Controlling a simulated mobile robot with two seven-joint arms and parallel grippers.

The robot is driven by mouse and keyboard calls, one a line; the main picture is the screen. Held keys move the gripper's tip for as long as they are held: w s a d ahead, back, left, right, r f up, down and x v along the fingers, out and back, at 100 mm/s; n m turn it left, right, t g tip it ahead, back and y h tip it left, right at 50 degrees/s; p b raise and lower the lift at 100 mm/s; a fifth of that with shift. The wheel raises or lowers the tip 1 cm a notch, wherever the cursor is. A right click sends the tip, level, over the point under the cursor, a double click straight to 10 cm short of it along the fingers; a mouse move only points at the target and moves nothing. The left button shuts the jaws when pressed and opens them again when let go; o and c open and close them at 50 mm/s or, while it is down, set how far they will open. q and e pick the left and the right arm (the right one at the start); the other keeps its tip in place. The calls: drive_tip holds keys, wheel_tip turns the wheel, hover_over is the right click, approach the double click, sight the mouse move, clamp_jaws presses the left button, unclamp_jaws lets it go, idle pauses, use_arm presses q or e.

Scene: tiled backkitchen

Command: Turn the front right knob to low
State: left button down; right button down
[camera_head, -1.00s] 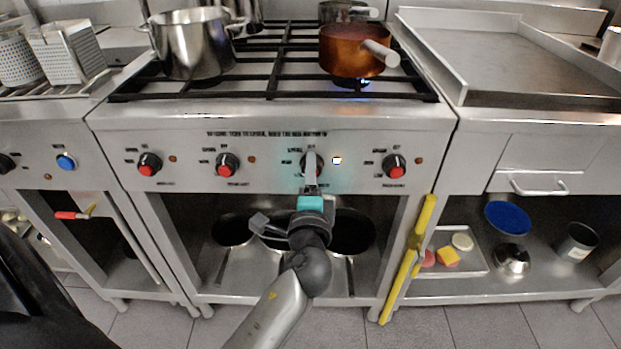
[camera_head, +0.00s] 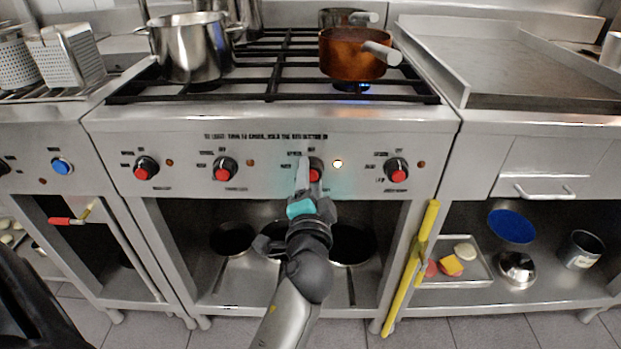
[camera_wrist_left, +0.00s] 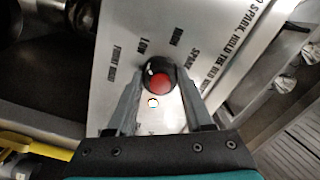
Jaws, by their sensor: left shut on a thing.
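The burner knob (camera_head: 315,173), black with a red face, is third from the left on the stove's front panel, beside a lit indicator. My left gripper (camera_head: 304,168) reaches up to it from below and partly covers its left side. In the left wrist view, the knob (camera_wrist_left: 159,79) sits between the two fingers of my left gripper (camera_wrist_left: 160,82), which is shut on it. Labels including LOW and HIGH stand around the knob. I cannot tell exactly which setting it points to. My right gripper is not in view.
A copper pot (camera_head: 352,54) stands over a blue flame at the front right burner. A steel pot (camera_head: 190,47) stands on the left. Another knob (camera_head: 396,171) is to the right on the panel. A yellow handle (camera_head: 410,270) stands upright below the panel.

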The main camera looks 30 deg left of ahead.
use_arm(q)
drive_tip(key=shift+c, duration=1.4)
unclamp_jaws()
